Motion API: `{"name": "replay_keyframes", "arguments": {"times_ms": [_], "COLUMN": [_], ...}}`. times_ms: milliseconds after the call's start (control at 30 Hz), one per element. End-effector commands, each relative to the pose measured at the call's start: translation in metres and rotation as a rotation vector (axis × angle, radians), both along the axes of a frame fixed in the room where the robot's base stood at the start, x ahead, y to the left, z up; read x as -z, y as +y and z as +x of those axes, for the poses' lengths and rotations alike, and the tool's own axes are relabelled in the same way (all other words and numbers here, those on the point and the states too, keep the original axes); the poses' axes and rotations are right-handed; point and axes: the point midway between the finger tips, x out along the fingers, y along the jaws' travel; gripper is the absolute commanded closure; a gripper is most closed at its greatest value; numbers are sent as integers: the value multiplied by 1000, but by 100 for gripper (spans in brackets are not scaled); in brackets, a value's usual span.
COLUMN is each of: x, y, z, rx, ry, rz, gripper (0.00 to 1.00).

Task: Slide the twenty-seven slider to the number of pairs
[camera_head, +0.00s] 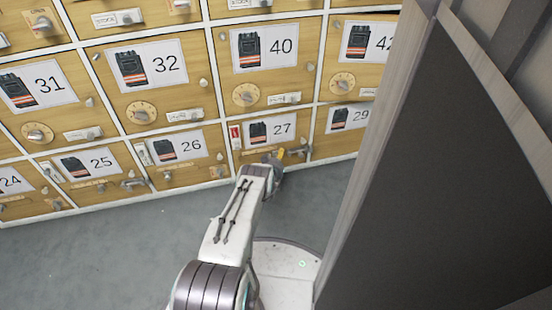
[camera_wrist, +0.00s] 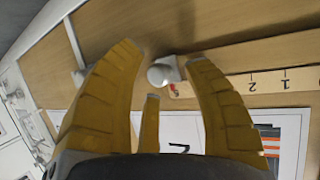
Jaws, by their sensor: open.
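In the wrist view my gripper (camera_wrist: 163,58) is open, with yellow fingers on either side of a pale round knob (camera_wrist: 160,74), apparently the slider. Whether they touch it is unclear. A numbered scale strip (camera_wrist: 265,83) runs right from the knob; digits 1 and 2 show. The number card (camera_wrist: 183,128) is partly behind the fingers.
Doors 26 (camera_head: 196,172) and 29 (camera_head: 322,146) flank it, with small handles and latches. A large dark panel (camera_head: 450,170) stands close on the right. Grey floor (camera_head: 110,255) is clear at left.

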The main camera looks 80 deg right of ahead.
Motion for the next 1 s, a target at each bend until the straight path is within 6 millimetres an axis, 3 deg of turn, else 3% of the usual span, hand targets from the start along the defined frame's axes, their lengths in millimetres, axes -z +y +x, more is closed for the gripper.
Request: {"name": "replay_keyframes", "arguments": {"times_ms": [500, 1000], "x": [0, -2], "y": [0, 3], "z": [0, 1], "rx": [0, -1], "ry": [0, 1], "rz": [-1, -2], "gripper": [100, 100]}}
